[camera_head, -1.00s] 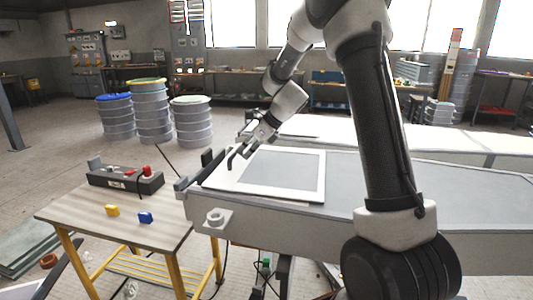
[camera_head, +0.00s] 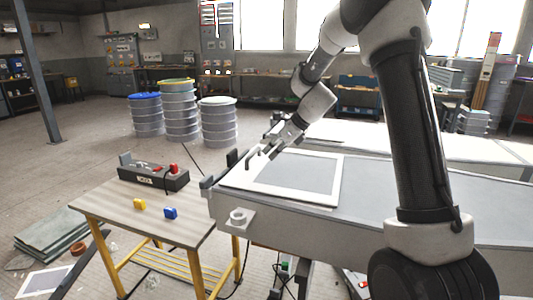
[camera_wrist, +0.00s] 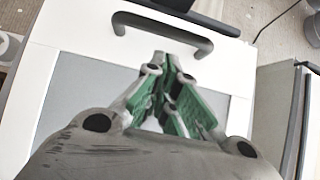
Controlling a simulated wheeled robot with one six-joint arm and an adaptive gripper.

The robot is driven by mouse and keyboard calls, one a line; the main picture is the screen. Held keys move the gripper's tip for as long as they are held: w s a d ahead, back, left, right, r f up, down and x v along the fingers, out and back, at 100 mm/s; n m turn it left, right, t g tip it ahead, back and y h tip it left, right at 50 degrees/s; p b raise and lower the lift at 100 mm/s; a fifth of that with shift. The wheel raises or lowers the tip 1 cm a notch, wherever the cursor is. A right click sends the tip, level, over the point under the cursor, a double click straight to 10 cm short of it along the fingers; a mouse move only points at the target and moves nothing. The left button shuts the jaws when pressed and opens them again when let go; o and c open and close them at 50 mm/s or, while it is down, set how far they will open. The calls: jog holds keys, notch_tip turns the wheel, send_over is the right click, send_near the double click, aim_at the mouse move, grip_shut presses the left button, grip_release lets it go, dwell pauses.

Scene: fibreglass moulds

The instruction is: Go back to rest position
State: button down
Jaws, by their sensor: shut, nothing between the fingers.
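My gripper (camera_wrist: 165,62) is shut and empty, its green-padded fingers coming together in the middle of the wrist view. It also shows in the head view (camera_head: 270,150), low over the left end of the long grey bench. A white-framed panel with a grey centre (camera_head: 300,175) lies flat on that bench and fills much of the wrist view (camera_wrist: 225,70). A dark bar handle (camera_wrist: 160,25) stands on the panel's white border, just beyond my fingertips. I cannot tell whether the fingertips touch it.
Several drums (camera_head: 180,110) stand behind.

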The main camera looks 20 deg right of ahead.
jog(key=v, duration=1.1)
jog(key=s+d+f+n, duration=0.1)
jog(key=s+n, duration=0.2)
jog(key=s+d+f+n+g+h, duration=0.1)
jog(key=s+f+n, duration=0.1)
jog(key=s+n, duration=0.1)
jog(key=s+d+f+n+g, duration=0.1)
jog(key=s+n, duration=0.2)
jog(key=n, duration=0.2)
jog(key=shift+s+d+f+h, duration=0.2)
jog(key=shift+s+d+h, duration=0.15)
jog(key=shift+s+h, duration=0.05)
jog(key=s+d+r+n+t+h, duration=0.1)
jog(key=s+r+n+h, duration=0.1)
jog(key=s+n, duration=0.5)
jog(key=s+d+r+n+t+h, duration=0.1)
jog(key=s+r+n, duration=0.3)
jog(key=s, duration=1.4)
jog(key=shift+s+d+r+n+h, duration=0.2)
jog(key=shift+s+d+n+h, duration=0.2)
jog(key=shift+d+n+h, duration=0.7)
